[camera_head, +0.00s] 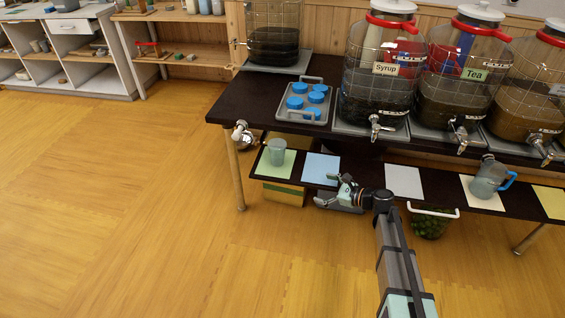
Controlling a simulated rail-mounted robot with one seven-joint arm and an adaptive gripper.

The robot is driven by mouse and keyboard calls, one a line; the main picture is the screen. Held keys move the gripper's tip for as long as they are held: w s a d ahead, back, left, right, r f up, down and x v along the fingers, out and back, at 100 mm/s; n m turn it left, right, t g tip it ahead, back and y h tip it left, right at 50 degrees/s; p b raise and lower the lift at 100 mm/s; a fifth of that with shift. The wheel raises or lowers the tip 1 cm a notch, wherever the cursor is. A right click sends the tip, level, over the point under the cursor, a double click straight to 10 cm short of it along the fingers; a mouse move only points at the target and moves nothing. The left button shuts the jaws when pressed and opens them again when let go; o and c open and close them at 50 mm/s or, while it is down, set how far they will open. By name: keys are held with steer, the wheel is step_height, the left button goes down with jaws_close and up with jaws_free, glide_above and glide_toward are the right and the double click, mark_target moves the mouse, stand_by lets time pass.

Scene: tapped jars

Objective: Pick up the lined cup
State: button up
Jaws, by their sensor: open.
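A small grey-green cup (277,152) stands upright on a green square mat (283,165) at the left end of the low dark shelf. Lines on it are too small to make out. A larger grey jug (488,178) with a blue handle stands on a pale mat at the right of the same shelf. My gripper (331,190) is open and empty, by the shelf's front edge in front of the blue mat (321,169). It is right of the small cup and apart from it.
Above the low shelf (450,187), a dark table (235,100) holds large tapped jars (375,85), with labels Syrup and Tea, and a tray (325,116) of blue-lidded items. A white mat (404,181) is bare. The left floor is clear.

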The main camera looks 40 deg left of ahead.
steer(key=w+a+r+m+y+b, duration=0.1)
steer(key=a, duration=0.1)
steer(key=w+a+r+m+y, duration=0.1)
steer(key=a+r, duration=0.1)
steer(key=w+a+r+m+y+b, duration=0.1)
steer(key=a+r, duration=0.1)
steer(key=shift+w+a+b, duration=0.3)
steer(key=shift+w, duration=0.05)
glide_toward(271, 143)
steer(key=shift+s+a+f, duration=0.1)
steer(key=shift+a+f, duration=0.2)
steer(key=shift+a, duration=0.25)
steer(key=shift+a+r, duration=0.15)
steer(key=shift+a, duration=2.85)
steer(key=shift+s, duration=0.1)
steer(key=c, duration=1.1)
